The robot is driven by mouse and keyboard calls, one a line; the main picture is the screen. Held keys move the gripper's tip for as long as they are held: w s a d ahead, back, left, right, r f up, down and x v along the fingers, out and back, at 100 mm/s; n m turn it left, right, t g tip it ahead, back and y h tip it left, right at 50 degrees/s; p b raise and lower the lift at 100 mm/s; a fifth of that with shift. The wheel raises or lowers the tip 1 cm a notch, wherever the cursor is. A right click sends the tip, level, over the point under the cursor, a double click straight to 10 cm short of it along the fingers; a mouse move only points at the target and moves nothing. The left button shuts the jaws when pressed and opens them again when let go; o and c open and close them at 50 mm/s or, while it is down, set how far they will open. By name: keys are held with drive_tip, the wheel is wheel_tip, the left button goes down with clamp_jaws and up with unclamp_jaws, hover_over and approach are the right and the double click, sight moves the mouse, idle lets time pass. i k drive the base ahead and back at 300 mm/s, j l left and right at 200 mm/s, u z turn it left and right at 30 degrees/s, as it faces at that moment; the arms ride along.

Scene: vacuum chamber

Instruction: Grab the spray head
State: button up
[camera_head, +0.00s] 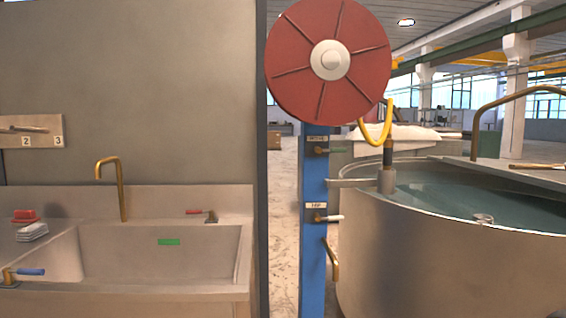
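What looks like the spray head (388,154) hangs upright at the end of a short yellow hose (376,138), just below the red hose reel (300,40). Its dark upper part shows. Its lower end meets a grey cylindrical holder (387,181) on an arm reaching right from the blue post (314,235). I cannot tell how much of the spray head is inside the holder. My gripper is not in view.
A large round metal tank (440,255) of water stands right behind the holder, with a brass pipe (520,90) above it. Valve handles (328,218) stick out from the post. A steel sink (160,262) with a brass tap (121,190) is at left.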

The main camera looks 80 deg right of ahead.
sight(388, 144)
drive_tip(key=z, duration=3.2)
drive_tip(key=i+l, duration=0.2)
drive_tip(key=i+u, duration=0.05)
